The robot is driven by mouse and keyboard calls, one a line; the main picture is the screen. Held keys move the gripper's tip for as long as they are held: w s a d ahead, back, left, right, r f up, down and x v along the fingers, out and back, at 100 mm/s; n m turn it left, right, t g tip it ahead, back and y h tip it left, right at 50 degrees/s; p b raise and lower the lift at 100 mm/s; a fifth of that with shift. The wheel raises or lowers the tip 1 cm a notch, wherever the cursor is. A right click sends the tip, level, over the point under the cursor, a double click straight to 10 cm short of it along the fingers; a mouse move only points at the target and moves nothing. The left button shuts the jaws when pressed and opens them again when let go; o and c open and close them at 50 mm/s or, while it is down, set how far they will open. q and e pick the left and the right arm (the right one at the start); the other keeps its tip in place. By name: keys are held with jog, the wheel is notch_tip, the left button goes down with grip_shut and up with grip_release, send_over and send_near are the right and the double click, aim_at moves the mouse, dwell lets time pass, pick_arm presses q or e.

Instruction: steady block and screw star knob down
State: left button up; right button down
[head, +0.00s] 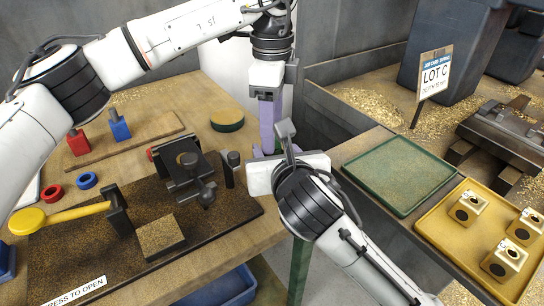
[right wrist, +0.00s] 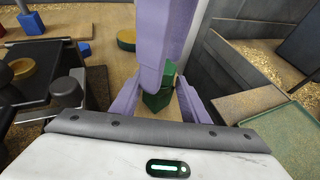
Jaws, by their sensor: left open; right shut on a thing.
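My left gripper (head: 268,140) comes down from above with purple fingers pointing down, and it is open. My right gripper (head: 262,153) lies just below and in front of it.
A green tray (head: 398,172) lies at right, empty, beside a yellow tray (head: 440,238) with several brass blocks. A round green-edged pad (head: 227,121) lies behind.

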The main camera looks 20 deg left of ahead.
pick_arm(q)
notch_tip(320, 180, up, 4)
jog(key=shift+a+f, duration=0.1)
pick_arm(e)
jog(key=shift+d, duration=0.1)
pick_arm(q)
jog(key=o, duration=0.6)
jog(key=shift+c, duration=0.2)
notch_tip(320, 180, up, 12)
pick_arm(e)
jog(key=c, duration=0.9)
grip_release()
jog(key=shift+c, duration=0.2)
